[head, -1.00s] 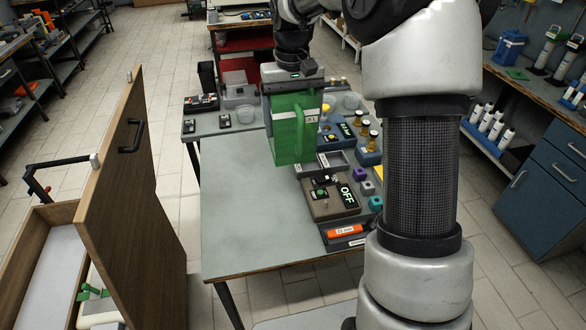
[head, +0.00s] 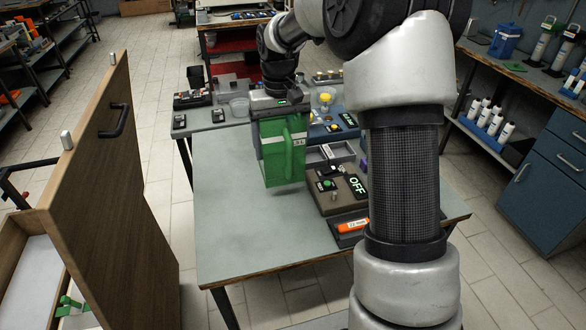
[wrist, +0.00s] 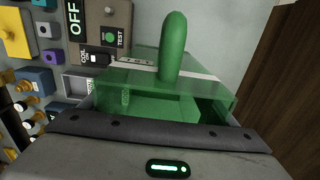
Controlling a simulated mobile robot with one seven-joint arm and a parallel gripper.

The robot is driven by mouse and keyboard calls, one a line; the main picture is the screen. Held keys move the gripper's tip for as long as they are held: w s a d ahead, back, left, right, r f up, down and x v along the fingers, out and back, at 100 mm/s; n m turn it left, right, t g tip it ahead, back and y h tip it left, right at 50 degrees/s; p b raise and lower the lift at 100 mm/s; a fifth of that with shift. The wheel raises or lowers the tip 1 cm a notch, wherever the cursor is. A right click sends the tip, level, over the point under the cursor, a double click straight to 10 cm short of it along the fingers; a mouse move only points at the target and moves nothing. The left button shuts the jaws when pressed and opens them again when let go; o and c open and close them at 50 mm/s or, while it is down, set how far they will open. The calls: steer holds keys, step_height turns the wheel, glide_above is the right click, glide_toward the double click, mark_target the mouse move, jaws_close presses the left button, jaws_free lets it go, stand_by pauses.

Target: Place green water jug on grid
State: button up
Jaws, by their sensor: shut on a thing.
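The green water jug (head: 281,160) is a see-through green container with a handle and a pale label strip. My gripper (head: 280,104) is shut on it near its top and holds it upright over the grey table, in front of the control boxes. In the wrist view the jug (wrist: 175,80) fills the middle, its handle pointing up the picture, with the gripper's dark edge (wrist: 160,131) across its near side. The fingertips are hidden. I cannot tell if the jug's base touches the table. I do not make out a grid.
A brown box with a lit OFF sign (head: 343,187) stands just right of the jug. An orange-labelled tray (head: 352,226) lies at the front. The table's left part (head: 235,225) is bare. A wooden door panel (head: 110,200) stands to the left, apart from the table.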

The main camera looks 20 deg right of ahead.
mark_target(282, 164)
steer(key=shift+f, duration=3.2)
steer(key=shift+f, duration=0.1)
steer(key=o, duration=1.2)
steer(key=shift+c, duration=0.2)
